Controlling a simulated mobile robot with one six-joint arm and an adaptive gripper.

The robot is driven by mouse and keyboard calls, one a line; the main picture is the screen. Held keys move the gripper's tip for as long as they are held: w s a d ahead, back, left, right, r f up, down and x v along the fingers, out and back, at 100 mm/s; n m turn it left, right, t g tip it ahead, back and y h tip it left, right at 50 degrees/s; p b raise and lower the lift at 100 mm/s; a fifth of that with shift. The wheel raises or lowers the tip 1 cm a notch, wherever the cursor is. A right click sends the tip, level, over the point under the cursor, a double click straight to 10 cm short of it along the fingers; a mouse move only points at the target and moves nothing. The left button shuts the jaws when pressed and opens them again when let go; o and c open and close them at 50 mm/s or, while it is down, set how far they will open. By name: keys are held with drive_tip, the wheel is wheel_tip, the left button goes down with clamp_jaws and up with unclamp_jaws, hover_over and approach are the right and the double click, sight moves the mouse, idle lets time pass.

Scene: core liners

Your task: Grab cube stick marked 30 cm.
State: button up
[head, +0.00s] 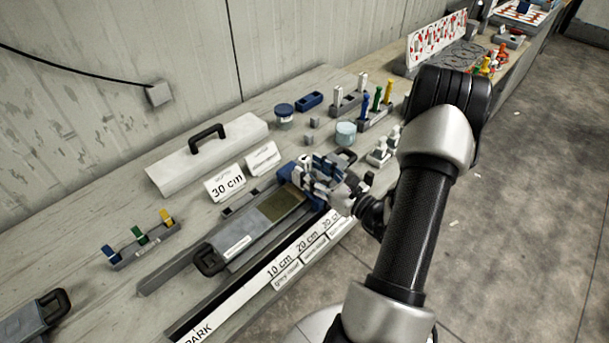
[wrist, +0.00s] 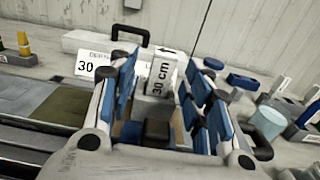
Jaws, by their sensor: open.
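The cube stick (wrist: 161,76) marked 30 cm, with a black arrow on its white label, stands in the middle of the wrist view. My gripper (wrist: 162,92) is open, with its blue-padded fingers to the left and right of the stick. I see a gap on each side, and the stick's foot is hidden behind the gripper. In the head view my gripper (head: 325,176) is over the right end of a grey tray and hides the stick there.
The grey tray (head: 225,243) has black handles and an olive-brown panel. Behind it stand a 30 cm depth sign (head: 227,184) and a white case (head: 205,160) with a black handle. Colored tools (head: 376,100) in holders and a pale blue jar (head: 345,133) stand farther along the bench.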

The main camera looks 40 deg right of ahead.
sight(308, 167)
drive_tip(key=w, duration=0.3)
drive_tip(key=shift+w, duration=0.25)
clamp_jaws()
idle(0.4)
